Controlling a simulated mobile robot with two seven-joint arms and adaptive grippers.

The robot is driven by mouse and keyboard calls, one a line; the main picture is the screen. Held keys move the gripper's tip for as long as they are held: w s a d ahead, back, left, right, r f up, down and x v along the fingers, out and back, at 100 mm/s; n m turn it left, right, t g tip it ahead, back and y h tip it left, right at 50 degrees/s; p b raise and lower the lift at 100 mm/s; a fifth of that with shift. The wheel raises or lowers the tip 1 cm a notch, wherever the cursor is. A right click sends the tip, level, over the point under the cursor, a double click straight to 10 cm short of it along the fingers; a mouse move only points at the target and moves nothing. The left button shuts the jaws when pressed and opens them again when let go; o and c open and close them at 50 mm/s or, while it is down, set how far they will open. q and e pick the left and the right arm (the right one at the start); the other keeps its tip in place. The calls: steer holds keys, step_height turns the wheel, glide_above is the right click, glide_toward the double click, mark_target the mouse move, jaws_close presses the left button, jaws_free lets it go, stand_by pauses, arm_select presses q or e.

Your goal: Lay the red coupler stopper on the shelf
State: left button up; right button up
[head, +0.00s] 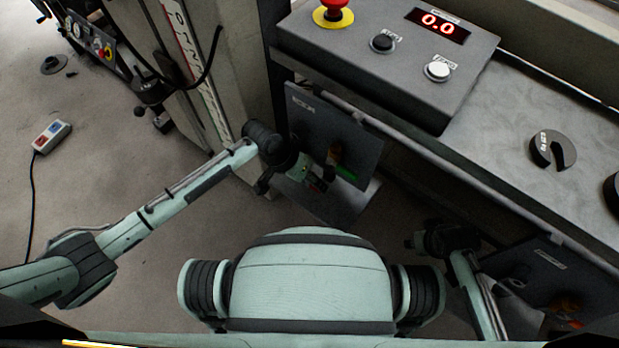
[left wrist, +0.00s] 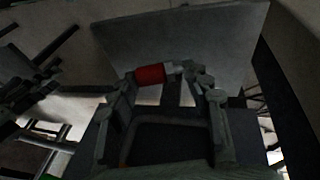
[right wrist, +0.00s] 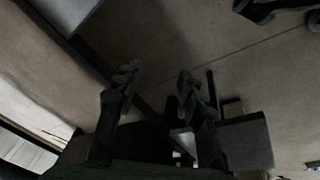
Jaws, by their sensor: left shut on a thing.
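My left gripper (left wrist: 170,75) is shut on the red coupler stopper (left wrist: 150,75), a small red cylinder with a pale metal end, held crosswise between the fingertips. A flat grey plate (left wrist: 195,35), apparently the shelf, lies just beyond it in the left wrist view; I cannot tell whether they touch. In the head view my left gripper (head: 318,180) is in front of the dark panel (head: 310,115), over the grey shelf (head: 335,208) at the panel's foot. The stopper is hard to make out there. My right gripper (right wrist: 158,78) is open and empty; it also shows in the head view (head: 415,242).
A control box (head: 385,70) with a red emergency button (head: 334,12) stands on the grey bench (head: 500,130), which holds a black slotted weight (head: 553,150). A second dark panel (head: 540,262) is at the lower right. Open floor (head: 120,170) lies at left.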

mark_target(308, 185)
arm_select(q)
steer(key=shift+f+b, duration=0.95)
steer(key=shift+b, duration=0.15)
step_height(308, 185, down, 2)
steer(key=shift+b, duration=1.25)
steer(key=shift+f+b, duration=0.55)
steer(key=shift+b, duration=0.15)
steer(key=shift+f+b, duration=0.35)
steer(key=shift+b, duration=0.1)
arm_select(e)
step_height(308, 185, up, 15)
steer(key=w+a+t, duration=0.2)
steer(key=shift+r+t, duration=0.15)
steer(key=shift+t, duration=0.25)
arm_select(q)
steer(key=o, duration=1.2)
arm_select(e)
steer(key=shift+w, duration=0.1)
